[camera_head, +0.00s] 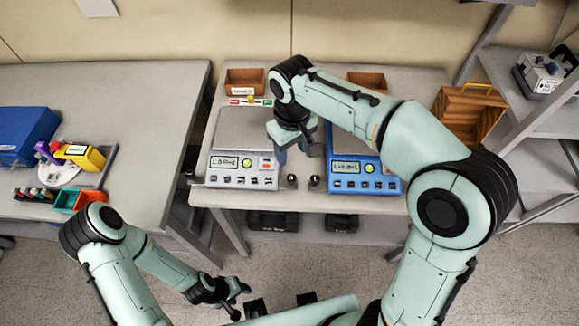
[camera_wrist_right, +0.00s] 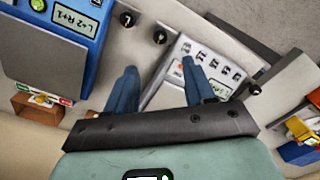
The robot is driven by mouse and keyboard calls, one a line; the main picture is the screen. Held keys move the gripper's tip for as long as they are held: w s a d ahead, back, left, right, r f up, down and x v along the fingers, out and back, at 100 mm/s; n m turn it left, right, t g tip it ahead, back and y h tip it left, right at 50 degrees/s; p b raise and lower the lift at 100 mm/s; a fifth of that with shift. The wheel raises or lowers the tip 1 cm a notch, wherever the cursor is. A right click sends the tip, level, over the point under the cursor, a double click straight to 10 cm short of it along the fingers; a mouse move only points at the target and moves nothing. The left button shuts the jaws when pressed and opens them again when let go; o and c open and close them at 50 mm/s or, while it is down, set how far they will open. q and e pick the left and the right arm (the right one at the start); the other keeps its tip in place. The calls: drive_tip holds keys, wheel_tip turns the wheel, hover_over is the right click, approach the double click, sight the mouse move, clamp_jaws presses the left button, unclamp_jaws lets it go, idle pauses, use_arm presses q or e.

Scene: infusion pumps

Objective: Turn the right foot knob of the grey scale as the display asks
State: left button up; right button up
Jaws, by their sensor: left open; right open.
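The grey scale (camera_head: 243,178) stands on the middle table. Its small display (camera_head: 224,162) seems to read "L0 R-2", but is hard to make out. The grey scale's right foot knob (camera_head: 292,181) is a small black knob beside its front right corner; it also shows in the right wrist view (camera_wrist_right: 160,37). My right gripper (camera_head: 292,153) is open and empty above the scale's right side. In the right wrist view its blue fingers (camera_wrist_right: 159,68) are spread, with the knob ahead of them and apart. My left gripper (camera_head: 239,300) is open, low in front of the table.
The blue scale (camera_head: 365,184) stands right of the grey one, its left foot knob (camera_head: 314,182) close to the grey scale's right knob. Wooden boxes (camera_head: 245,80) stand behind. A left table (camera_head: 130,90) holds coloured items. A wooden crate (camera_head: 465,108) is at right.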

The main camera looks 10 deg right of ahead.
sight(292, 177)
wheel_tip(292, 177, down, 11)
drive_tip(key=shift+s+f+b, duration=0.1)
drive_tip(key=shift+s+b, duration=0.05)
drive_tip(key=shift+b, duration=0.45)
drive_tip(key=shift+f, duration=0.5)
use_arm(q)
drive_tip(key=shift+s+f, duration=0.75)
drive_tip(key=shift+f, duration=0.2)
use_arm(e)
clamp_jaws()
